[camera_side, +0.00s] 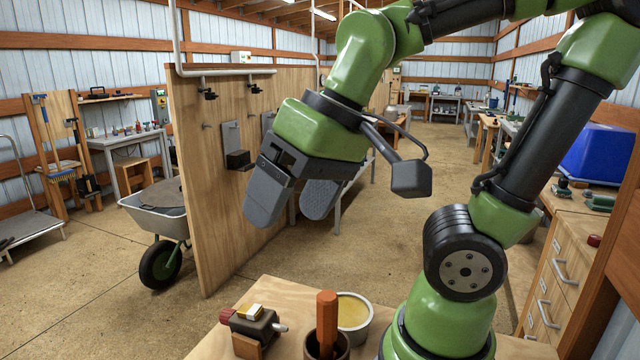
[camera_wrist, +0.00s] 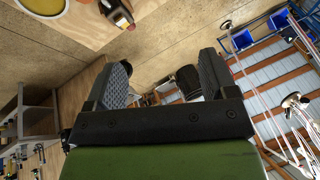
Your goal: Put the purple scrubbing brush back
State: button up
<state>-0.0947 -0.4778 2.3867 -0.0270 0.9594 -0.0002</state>
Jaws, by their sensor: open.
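I see no purple scrubbing brush in either view. My gripper (camera_side: 292,206) is open and empty, its two grey pads apart and pointing down in front of the wooden panel. In the wrist view my gripper (camera_wrist: 165,76) also shows open with nothing between its pads. On the panel (camera_side: 226,215) hang two small black claws, one at the left (camera_side: 208,90) and one to its right (camera_side: 254,87). A grey bracket with a black block (camera_side: 236,155) is fixed below them, and a second grey bracket is partly hidden by my arm.
A wooden table in front holds a black device with red and yellow parts (camera_side: 253,325), a brown cup (camera_side: 340,352) with an orange stick (camera_side: 326,322), and a bowl (camera_side: 366,325) with yellowish contents. A wheelbarrow (camera_side: 158,218) stands behind the panel's left edge. A blue bin (camera_side: 600,153) is at right.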

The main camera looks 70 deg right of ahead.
jog(key=shift+s+d+r+m+t, duration=0.2)
jog(key=shift+s+d+r+t, duration=0.2)
jog(key=shift+s+t, duration=0.25)
jog(key=shift+s+d+r+m+t, duration=0.2)
jog(key=shift+s+d+r+t, duration=0.1)
jog(key=shift+s+d+t, duration=0.3)
